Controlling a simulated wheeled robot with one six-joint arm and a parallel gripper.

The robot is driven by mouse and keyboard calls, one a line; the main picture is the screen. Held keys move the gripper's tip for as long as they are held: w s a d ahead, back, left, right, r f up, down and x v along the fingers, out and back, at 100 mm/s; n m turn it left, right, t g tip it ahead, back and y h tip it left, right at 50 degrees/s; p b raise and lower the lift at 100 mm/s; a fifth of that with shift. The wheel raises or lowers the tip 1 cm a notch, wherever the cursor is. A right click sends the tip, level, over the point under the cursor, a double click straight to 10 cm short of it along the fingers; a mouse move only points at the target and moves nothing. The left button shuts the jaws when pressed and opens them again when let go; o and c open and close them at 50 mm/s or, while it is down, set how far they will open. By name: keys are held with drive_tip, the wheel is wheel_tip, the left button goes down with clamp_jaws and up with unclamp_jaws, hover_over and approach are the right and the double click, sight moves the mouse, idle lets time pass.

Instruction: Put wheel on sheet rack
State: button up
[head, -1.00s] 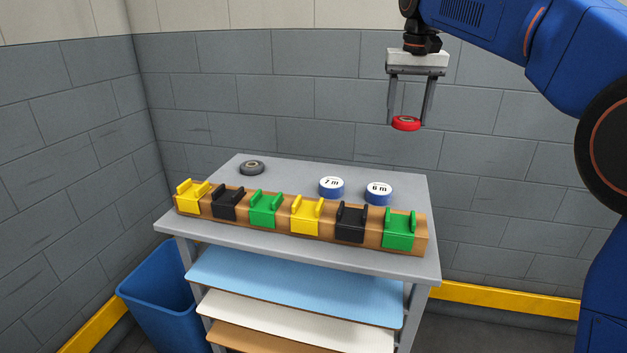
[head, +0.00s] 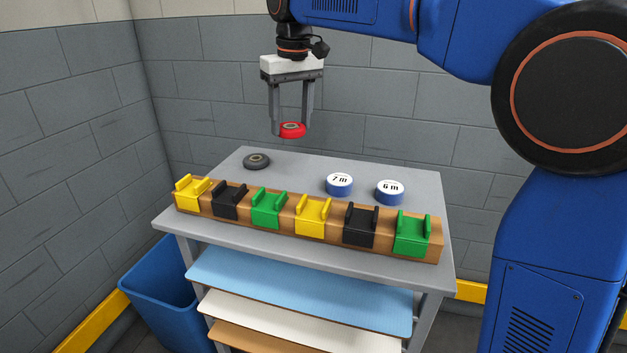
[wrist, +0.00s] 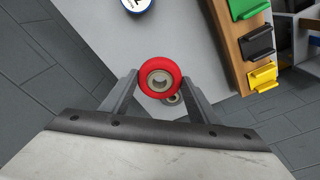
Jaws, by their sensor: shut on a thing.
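My gripper (head: 291,128) is shut on a red wheel (head: 292,134) with a pale hub. It holds the wheel in the air above the back part of the rack's grey top. The wheel also shows between the fingers in the wrist view (wrist: 147,87). The sheet rack (head: 300,168) is a grey stand with a blue sheet (head: 300,285), a white sheet (head: 300,314) and a brown sheet on levels below its top. A dark grey wheel (head: 257,161) lies on the top at the back left. In the wrist view it is partly hidden behind the red wheel.
A wooden bar with yellow, black and green holders (head: 313,214) runs along the front of the top. Two blue-and-white discs, marked 7 m (head: 339,183) and 6 m (head: 390,192), lie behind it. A blue bin (head: 160,300) stands at the left. Walls close the back and left.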

sight(293, 130)
drive_tip(key=s+f, duration=0.1)
drive_tip(key=s+f+n, duration=0.1)
drive_tip(key=shift+s+d+f, duration=0.2)
drive_tip(key=shift+s+f, duration=0.05)
drive_tip(key=shift+s, duration=0.15)
wheel_tip(293, 130, down, 4)
drive_tip(key=shift+r, duration=0.1)
drive_tip(key=shift+d+f, duration=0.1)
drive_tip(key=shift+f, duration=2.65)
drive_tip(key=shift+f, duration=0.1)
drive_tip(key=o, duration=1.1)
drive_tip(key=shift+c, duration=0.2)
wheel_tip(293, 130, up, 12)
drive_tip(key=s, duration=0.1)
drive_tip(key=shift+d, duration=0.45)
